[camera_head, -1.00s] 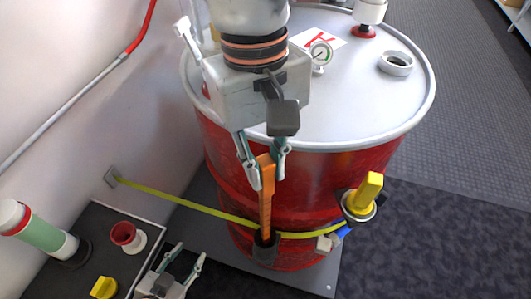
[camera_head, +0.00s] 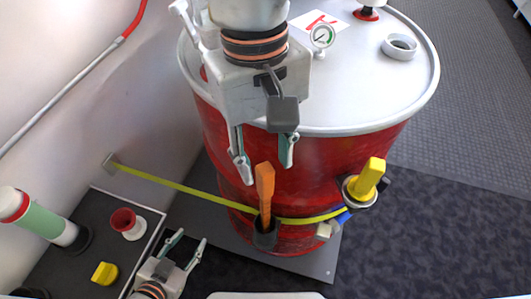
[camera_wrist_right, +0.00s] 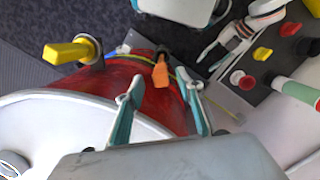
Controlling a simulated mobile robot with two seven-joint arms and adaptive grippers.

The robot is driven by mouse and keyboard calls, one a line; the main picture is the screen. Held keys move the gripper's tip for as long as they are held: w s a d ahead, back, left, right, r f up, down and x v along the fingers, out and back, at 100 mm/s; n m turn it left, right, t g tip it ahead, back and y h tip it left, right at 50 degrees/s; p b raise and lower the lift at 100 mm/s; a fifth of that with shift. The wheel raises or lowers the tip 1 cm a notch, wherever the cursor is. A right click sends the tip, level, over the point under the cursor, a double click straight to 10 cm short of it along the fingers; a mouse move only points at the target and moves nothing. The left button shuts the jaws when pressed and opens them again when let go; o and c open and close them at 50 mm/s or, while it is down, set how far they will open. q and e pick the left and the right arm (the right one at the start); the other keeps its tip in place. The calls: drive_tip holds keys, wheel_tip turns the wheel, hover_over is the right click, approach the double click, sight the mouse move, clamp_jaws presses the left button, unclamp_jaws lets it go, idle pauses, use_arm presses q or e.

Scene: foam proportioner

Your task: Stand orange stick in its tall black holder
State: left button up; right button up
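The orange stick (camera_head: 265,190) stands nearly upright with its lower end inside the black holder (camera_head: 265,237) on the front of the red drum. In the right wrist view, the stick (camera_wrist_right: 150,75) shows beyond my fingers, with the dark holder (camera_wrist_right: 161,53) at its far end. My right gripper (camera_head: 264,162) is open and empty just above the stick's top, its fingers to either side and apart from it. My left gripper (camera_head: 189,241) is open and empty, low and left of the holder. The stick's bottom is hidden inside the holder.
A yellow-handled part (camera_head: 369,180) sits right of the holder. A yellow strap (camera_head: 180,187) crosses to the wall. A dark panel (camera_head: 90,235) with several fittings lies left.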

drive_tip(key=shift+r, duration=0.1)
wheel_tip(320, 180, up, 12)
drive_tip(key=w, duration=0.1)
drive_tip(key=shift+a, duration=0.35)
drive_tip(key=shift+w, duration=0.15)
idle(0.6)
